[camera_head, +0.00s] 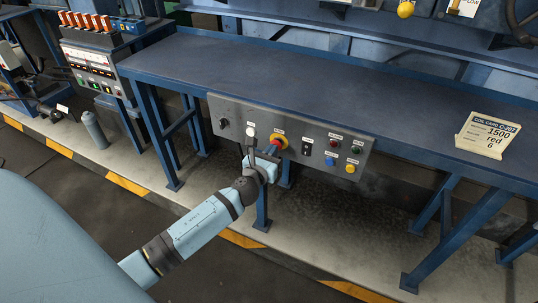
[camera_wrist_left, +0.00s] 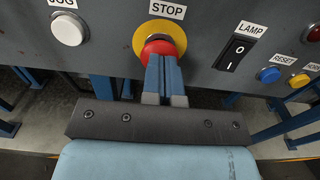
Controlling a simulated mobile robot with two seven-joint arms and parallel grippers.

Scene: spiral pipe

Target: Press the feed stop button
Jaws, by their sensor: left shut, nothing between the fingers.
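The stop button is a red mushroom button on a yellow ring, labelled STOP, on the grey control panel. In the left wrist view the red button (camera_wrist_left: 161,46) is upper centre, and its yellow ring also shows in the head view (camera_head: 281,139). My left gripper (camera_wrist_left: 163,62) is shut and empty. Its fingertips are at the lower part of the red cap and hide some of it. They look touching or very close; I cannot tell whether the button is pressed in. In the head view the left gripper (camera_head: 270,153) partly covers the button. My right gripper is not in view.
A white JOG button (camera_wrist_left: 68,30) is left of the stop button. A black LAMP switch (camera_wrist_left: 234,52), a blue RESET button (camera_wrist_left: 269,75) and other buttons are to its right. The panel (camera_head: 310,152) hangs on the front of a blue bench (camera_head: 330,85). A card (camera_head: 487,135) stands on the bench.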

